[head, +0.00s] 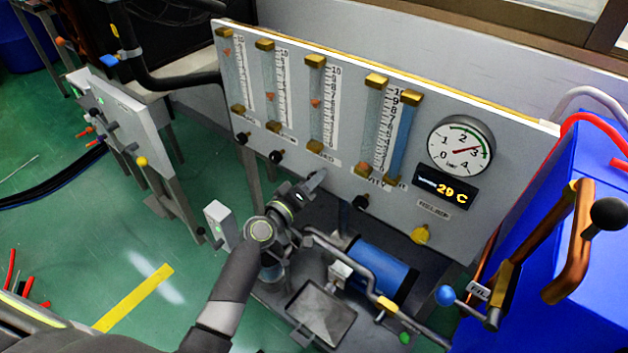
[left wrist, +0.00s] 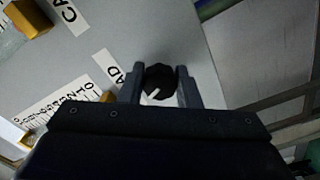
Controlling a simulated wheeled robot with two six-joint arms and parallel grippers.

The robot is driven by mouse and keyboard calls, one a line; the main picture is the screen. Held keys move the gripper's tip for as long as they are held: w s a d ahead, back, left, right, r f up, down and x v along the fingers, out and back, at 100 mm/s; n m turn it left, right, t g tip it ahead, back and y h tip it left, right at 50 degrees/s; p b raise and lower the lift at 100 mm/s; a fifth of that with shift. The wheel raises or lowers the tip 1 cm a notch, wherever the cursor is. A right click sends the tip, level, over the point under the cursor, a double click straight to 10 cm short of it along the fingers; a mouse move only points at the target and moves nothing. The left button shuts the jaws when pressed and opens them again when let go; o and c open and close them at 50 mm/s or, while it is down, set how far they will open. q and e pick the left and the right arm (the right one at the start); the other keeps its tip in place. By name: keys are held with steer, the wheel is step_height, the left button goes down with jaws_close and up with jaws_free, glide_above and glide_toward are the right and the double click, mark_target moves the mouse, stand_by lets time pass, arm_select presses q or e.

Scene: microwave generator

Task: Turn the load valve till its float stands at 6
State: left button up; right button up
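The load valve is a black knob with a white pointer line (left wrist: 159,82), below a label ending in "AD" (left wrist: 108,72) in the left wrist view. The fingers of my left gripper (left wrist: 160,88) lie on both sides of the knob and appear to touch it. In the head view my left gripper (head: 312,186) reaches the panel under the third tube (head: 317,115) and hides the knob. That tube's orange float (head: 316,102) stands a little above mid-scale; its exact number is too small to read. My right gripper is not in view.
Other black knobs sit on the panel (head: 340,190), at left (head: 277,156) and right (head: 361,202). A round gauge (head: 461,146) and a 29 C display (head: 446,190) are further right. A blue cylinder (head: 382,268) and pipes stand below.

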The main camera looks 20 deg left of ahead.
arm_select(q)
steer(key=o, duration=0.5)
steer(key=shift+c, duration=0.2)
steer(key=b+v, duration=0.2)
steer(key=v, duration=1.5)
steer(key=shift+s, duration=0.25)
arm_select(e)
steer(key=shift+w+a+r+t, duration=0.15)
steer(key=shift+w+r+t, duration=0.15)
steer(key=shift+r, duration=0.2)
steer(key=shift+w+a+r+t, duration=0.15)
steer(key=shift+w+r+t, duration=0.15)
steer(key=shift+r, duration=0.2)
arm_select(q)
steer(key=shift+a, duration=0.1)
